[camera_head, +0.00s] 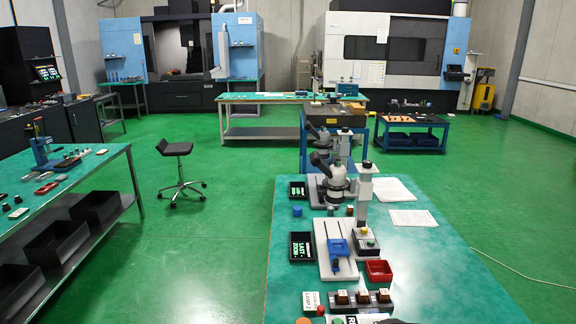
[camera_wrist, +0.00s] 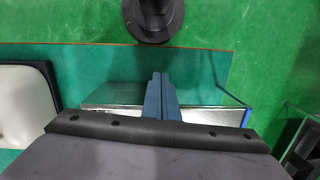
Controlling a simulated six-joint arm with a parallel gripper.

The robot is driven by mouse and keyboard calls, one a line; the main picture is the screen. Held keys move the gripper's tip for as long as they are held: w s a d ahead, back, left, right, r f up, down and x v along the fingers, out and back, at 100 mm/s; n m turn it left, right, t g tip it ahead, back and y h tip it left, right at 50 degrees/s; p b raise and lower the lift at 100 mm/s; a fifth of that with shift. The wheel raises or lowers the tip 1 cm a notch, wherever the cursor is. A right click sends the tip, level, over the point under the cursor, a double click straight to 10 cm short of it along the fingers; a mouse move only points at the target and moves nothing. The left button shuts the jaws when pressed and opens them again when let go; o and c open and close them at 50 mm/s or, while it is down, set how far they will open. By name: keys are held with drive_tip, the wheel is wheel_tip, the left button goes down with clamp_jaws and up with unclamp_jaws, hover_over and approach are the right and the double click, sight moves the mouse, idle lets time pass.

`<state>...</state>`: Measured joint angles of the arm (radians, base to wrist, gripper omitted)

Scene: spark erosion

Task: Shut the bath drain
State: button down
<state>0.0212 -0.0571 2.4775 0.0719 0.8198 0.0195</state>
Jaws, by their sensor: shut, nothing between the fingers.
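My gripper (camera_wrist: 164,78) shows in the wrist view as two dark blue fingers pressed together, with nothing between them. A teal surface (camera_wrist: 215,68) and a pale metallic strip (camera_wrist: 110,118) lie behind the fingers. In the head view I cannot pick out the gripper's fingertips for sure. I cannot identify the bath drain or its control in either view. On the near bench (camera_head: 440,275) stand a plate with a blue vise (camera_head: 338,247) and a small box with coloured buttons (camera_head: 367,243).
A left bench (camera_head: 100,165) carries small parts. A stool (camera_head: 180,170) stands on open green floor. Large machines (camera_head: 395,50) line the back.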

drive_tip(key=shift+d+f+n+t+h, duration=0.3)
drive_tip(key=shift+d+f+n+t, duration=0.1)
drive_tip(key=shift+n+t, duration=0.1)
drive_tip(key=c, duration=1.6)
unclamp_jaws()
drive_tip(key=w+r+m+y+p, duration=0.1)
drive_tip(key=w+r+m+y, duration=0.15)
drive_tip(key=w+r, duration=0.55)
drive_tip(key=n+t+b, duration=0.4)
drive_tip(key=n+b, duration=0.1)
drive_tip(key=n, duration=0.3)
approach(322, 308)
drive_tip(key=f, duration=0.1)
drive_tip(key=shift+h, duration=0.25)
drive_tip(key=shift+w+a+p+x, duration=0.15)
drive_tip(key=shift+p+x, duration=0.5)
drive_tip(key=shift+x, duration=1.35)
drive_tip(key=shift+w+a+p+x, duration=0.15)
drive_tip(key=shift+p+x, duration=0.45)
drive_tip(key=shift+x, duration=1.35)
drive_tip(key=shift+s+r, duration=0.1)
drive_tip(key=shift+r, duration=0.05)
clamp_jaws()
